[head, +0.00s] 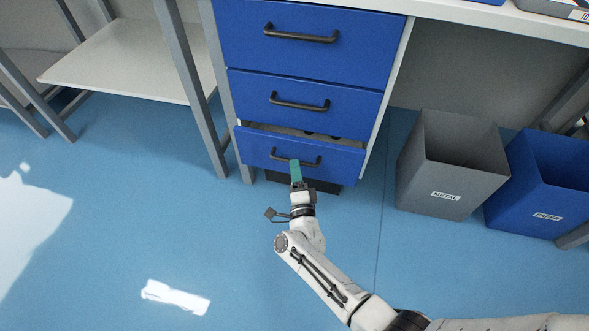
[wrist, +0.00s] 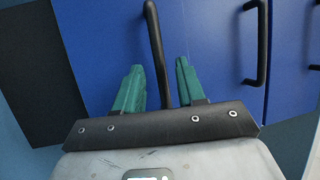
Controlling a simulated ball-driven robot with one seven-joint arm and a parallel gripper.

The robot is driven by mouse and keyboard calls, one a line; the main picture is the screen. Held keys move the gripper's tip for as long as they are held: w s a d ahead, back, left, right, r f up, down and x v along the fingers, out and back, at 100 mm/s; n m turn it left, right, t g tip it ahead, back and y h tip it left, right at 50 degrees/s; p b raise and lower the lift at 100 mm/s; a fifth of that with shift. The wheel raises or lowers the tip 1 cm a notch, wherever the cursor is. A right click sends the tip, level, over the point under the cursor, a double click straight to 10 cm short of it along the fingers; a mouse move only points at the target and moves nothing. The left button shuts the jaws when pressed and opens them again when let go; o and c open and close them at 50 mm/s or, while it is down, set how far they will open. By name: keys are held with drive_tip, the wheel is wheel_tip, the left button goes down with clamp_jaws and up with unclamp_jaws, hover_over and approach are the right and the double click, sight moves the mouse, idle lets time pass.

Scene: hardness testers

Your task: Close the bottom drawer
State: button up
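The bottom drawer (head: 257,148) of the blue drawer unit stands partly open, with a gap above its front showing some of the inside. Its dark bar handle (head: 311,163) is partly hidden by my gripper (head: 295,163). In the wrist view the bottom drawer's front (wrist: 98,40) fills the middle, and its handle (wrist: 154,40) runs between the two teal fingers. My gripper (wrist: 158,70) is open there, with a finger on each side of the handle and visible space between. I cannot tell whether the fingertips touch the drawer front.
The middle drawer (head: 245,88) and top drawer (head: 235,30) look shut. The middle handle (wrist: 258,40) shows at right in the wrist view. A grey METAL bin (head: 432,182) and a blue PAPER bin (head: 535,190) stand right of the unit. Blue floor is clear at front left.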

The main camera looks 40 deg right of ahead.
drive_tip(key=shift+x, duration=0.95)
clamp_jaws()
